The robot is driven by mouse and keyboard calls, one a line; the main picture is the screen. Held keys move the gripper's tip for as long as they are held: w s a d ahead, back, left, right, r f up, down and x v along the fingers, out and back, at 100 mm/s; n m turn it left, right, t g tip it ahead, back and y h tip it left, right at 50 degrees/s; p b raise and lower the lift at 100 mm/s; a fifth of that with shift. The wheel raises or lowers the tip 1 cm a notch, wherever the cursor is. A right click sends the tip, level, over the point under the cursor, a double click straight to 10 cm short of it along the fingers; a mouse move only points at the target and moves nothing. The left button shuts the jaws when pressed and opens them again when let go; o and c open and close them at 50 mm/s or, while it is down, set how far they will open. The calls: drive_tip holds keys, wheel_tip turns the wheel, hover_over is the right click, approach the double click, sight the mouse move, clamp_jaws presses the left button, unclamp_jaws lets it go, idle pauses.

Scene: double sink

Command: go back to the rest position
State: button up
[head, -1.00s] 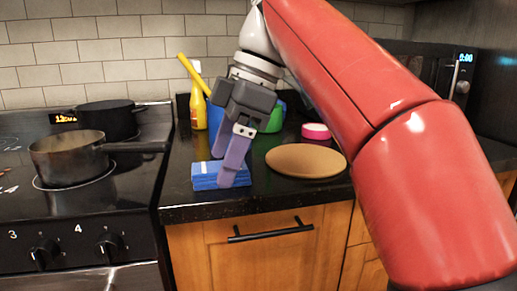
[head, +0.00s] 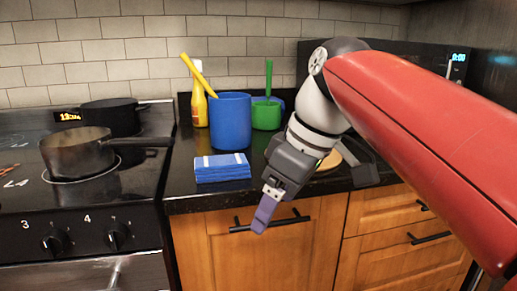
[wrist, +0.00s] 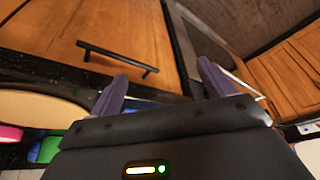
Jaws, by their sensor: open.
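My gripper (head: 268,205) hangs in front of the counter edge in the head view, pointing down past the wooden cabinet front. One purple finger shows clearly there. In the wrist view my gripper (wrist: 160,88) shows both purple fingers spread wide, with nothing between them. My red arm reaches in from the right of the head view.
A folded blue cloth (head: 222,168) lies on the counter (head: 185,200). Behind it stand a blue container (head: 230,122), a yellow bottle (head: 199,108) and a green pot (head: 266,115). A brown round board (head: 329,161) is partly hidden by my gripper. Pans (head: 77,152) sit on the stove.

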drive_tip(key=s+d+f+m+t+h, duration=0.1)
drive_tip(key=s+d+f+m, duration=0.2)
drive_tip(key=f, duration=0.4)
drive_tip(key=s+d+f+m+t+h, duration=0.1)
drive_tip(key=s+d+f+m, duration=0.2)
drive_tip(key=d+f+m, duration=0.2)
drive_tip(key=s+d+f+m+t+h, duration=0.1)
drive_tip(key=s+d+f+m, duration=0.2)
drive_tip(key=f, duration=0.6)
drive_tip(key=shift+d+m+t+h, duration=0.4)
drive_tip(key=shift+d+m, duration=0.1)
drive_tip(key=shift+d, duration=0.15)
